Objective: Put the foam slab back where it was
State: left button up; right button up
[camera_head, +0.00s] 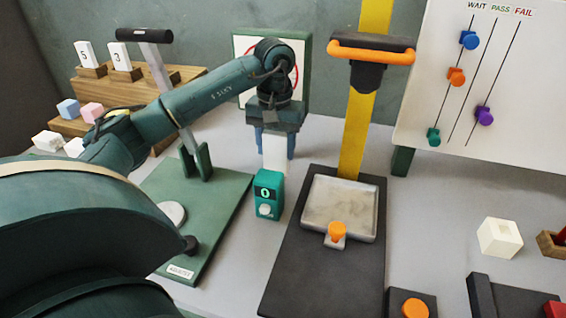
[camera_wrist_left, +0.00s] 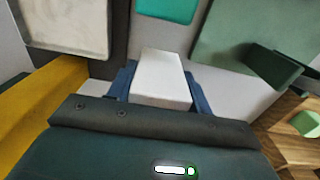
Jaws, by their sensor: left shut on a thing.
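My left gripper (camera_head: 275,152) is shut on a white foam slab (camera_head: 274,160). In the left wrist view the slab (camera_wrist_left: 162,78) sits between the two blue fingers. The gripper points down, just behind the teal counter (camera_head: 268,190) in the head view, between the green press and the black press. I cannot tell whether the slab touches the table. The black press (camera_head: 285,260) has a yellow column, an orange handle (camera_head: 372,50) and a grey tray (camera_head: 318,205) that looks empty. The green press (camera_head: 215,225) has a raised lever with a dark grip (camera_head: 144,36). My right gripper is out of view.
A stepped wooden rack (camera_head: 175,78) with number cards and coloured blocks stands at the back left. A white board (camera_head: 425,110) with sliders stands at the back right. A cream block (camera_head: 500,238) lies at right. My left arm covers the lower left.

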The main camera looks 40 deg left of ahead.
aim_at(276, 162)
pick_arm(q)
jog(key=shift+f, duration=2.35)
jog(key=shift+f, duration=0.15)
jog(key=o, duration=1)
